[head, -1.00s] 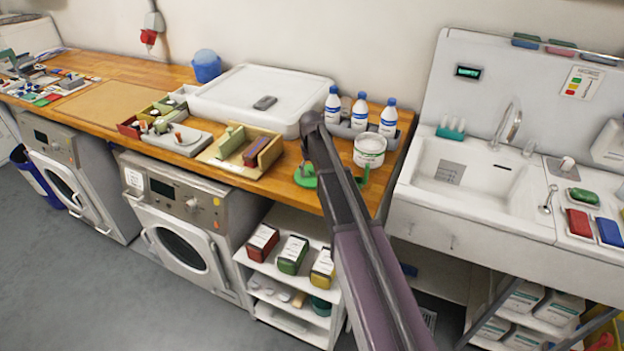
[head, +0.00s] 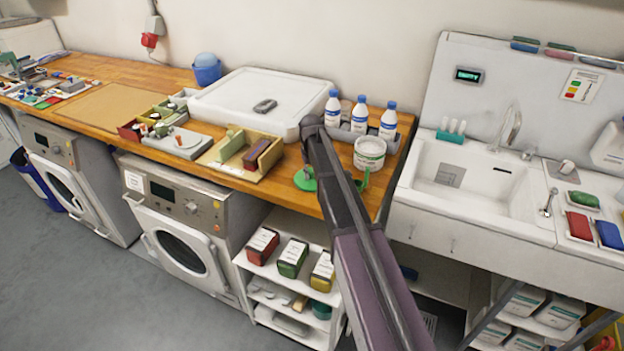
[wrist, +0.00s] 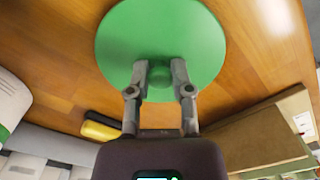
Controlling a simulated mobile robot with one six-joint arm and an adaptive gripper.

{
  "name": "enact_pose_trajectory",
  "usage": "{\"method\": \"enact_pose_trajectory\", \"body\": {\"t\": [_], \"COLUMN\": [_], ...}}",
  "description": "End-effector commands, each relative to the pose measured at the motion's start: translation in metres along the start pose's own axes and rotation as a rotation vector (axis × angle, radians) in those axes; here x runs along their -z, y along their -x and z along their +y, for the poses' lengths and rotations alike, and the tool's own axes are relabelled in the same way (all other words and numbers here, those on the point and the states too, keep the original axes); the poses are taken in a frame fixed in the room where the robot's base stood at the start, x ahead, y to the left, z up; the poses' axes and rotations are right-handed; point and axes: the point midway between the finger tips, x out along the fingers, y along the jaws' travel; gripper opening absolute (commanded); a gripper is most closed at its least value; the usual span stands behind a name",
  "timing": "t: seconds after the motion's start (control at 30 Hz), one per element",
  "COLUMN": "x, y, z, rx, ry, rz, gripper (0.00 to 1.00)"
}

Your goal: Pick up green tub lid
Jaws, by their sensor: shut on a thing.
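The green tub lid (wrist: 160,40) is a flat round disc with a small knob in the wrist view. The two fingers of my gripper (wrist: 160,78) are shut on the knob, one on each side. In the head view the lid (head: 306,180) shows at the worktop's front edge, partly hidden behind my arm. I cannot tell whether it touches the wood or is slightly above it. A white tub (head: 369,153) with a green band stands just right of my arm. My fingertips are hidden by the arm in the head view.
Several white bottles with blue caps (head: 360,115) stand behind the tub. A wooden tray (head: 240,152) lies left of the lid, and a large white lidded box (head: 250,85) stands behind it. A small green object (head: 364,180) shows right of my arm. The sink (head: 465,172) is farther right.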

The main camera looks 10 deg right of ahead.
Motion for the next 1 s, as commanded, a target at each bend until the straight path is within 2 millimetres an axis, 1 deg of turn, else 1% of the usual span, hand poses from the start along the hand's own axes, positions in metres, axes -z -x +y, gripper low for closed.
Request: {"method": "enact_pose_trajectory", "body": {"t": [0.27, 0.47, 0.67, 0.9, 0.93, 1.0], "x": [0.0, 0.0, 0.0, 0.0, -0.004, -0.025], "y": [0.001, 0.006, 0.018, 0.04, 0.041, 0.038], "z": [0.0, 0.0, 0.001, 0.001, 0.002, 0.009], "rx": [0.0, 0.0, 0.0, 0.0, 0.0, 0.0], "ry": [0.0, 0.0, -0.001, -0.001, -0.002, -0.003], "rz": [0.0, 0.0, 0.0, 0.0, 0.0, 0.0], "gripper": [0.0, 0.0, 0.0, 0.0, 0.0, 0.0]}}
